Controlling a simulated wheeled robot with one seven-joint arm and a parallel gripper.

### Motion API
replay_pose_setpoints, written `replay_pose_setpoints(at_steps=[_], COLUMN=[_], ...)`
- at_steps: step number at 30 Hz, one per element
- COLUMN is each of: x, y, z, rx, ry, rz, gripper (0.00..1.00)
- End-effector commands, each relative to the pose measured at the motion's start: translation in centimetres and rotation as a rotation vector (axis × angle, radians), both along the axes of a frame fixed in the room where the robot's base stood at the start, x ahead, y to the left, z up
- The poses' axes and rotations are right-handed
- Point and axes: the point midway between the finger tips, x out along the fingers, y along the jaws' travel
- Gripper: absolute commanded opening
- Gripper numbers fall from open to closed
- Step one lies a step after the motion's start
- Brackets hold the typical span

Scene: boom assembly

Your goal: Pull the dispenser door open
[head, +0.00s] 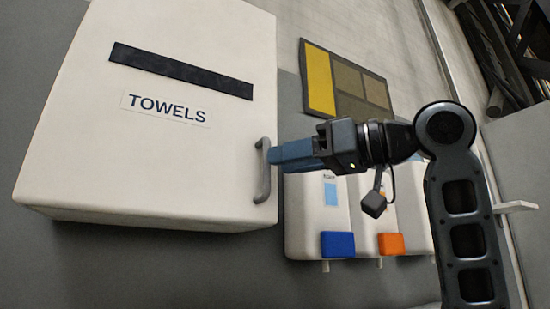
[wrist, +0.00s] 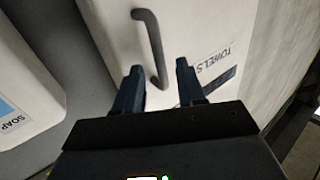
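The towel dispenser (head: 90,150) is a large white box with a dark slot and a "TOWELS" label, at the left of the head view. Its front door (wrist: 200,25) looks shut, with no gap visible. A grey bar handle (head: 264,180) is at the door's right edge. My gripper (head: 273,153) reaches it from the right, fingertips close to the handle's upper part. In the wrist view, the handle (wrist: 150,35) runs down between the two spread blue fingers, with space on both sides. The gripper (wrist: 159,72) is open; contact cannot be told.
White soap dispensers (head: 303,215) with a blue tab (head: 338,244) and an orange tab (head: 391,244) hang right of the towel dispenser, below my gripper. A yellow and brown panel (head: 320,80) is on the wall behind. Dark beams stand at the upper right.

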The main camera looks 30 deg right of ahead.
Motion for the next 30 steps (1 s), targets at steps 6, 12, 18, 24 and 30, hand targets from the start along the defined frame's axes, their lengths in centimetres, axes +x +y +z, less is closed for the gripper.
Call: replay_pose_setpoints(at_steps=[6, 12, 18, 24, 30], x=[2.0, 2.5, 2.5, 2.5, 2.5], y=[1.3, 1.7, 1.7, 1.6, 1.6], z=[0.1, 0.0, 0.0, 0.0, 0.0], rx=[0.002, 0.001, 0.001, 0.001, 0.001], ry=[0.001, -0.001, -0.001, -0.001, -0.001], rz=[0.000, 0.000, 0.000, 0.000, -0.001], gripper=[0.40, 0.40, 0.36, 0.17, 0.00])
